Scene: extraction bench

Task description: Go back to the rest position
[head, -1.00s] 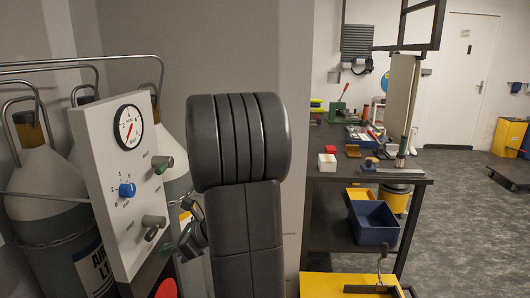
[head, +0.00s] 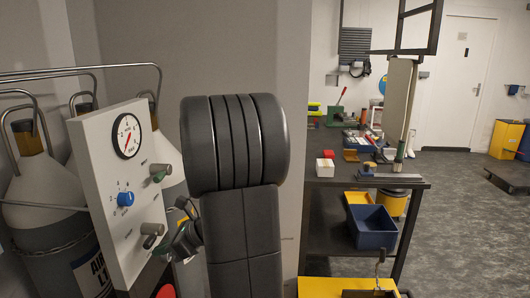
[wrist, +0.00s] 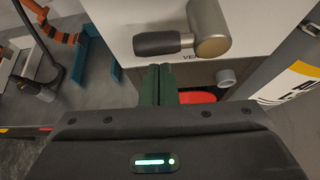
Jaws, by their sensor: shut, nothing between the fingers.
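My gripper (head: 172,247) shows small in the head view, partly hidden behind my arm, just right of the lower grey lever on a white gauge panel (head: 96,195). In the wrist view its two green fingers (wrist: 158,84) lie side by side, shut and empty. They are below a lever with a dark grip (wrist: 160,43) on the white panel. Whether the fingers touch the panel is hard to tell.
A workbench (head: 345,184) with tools and a blue bin (head: 372,228) stands right. Open floor lies beyond.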

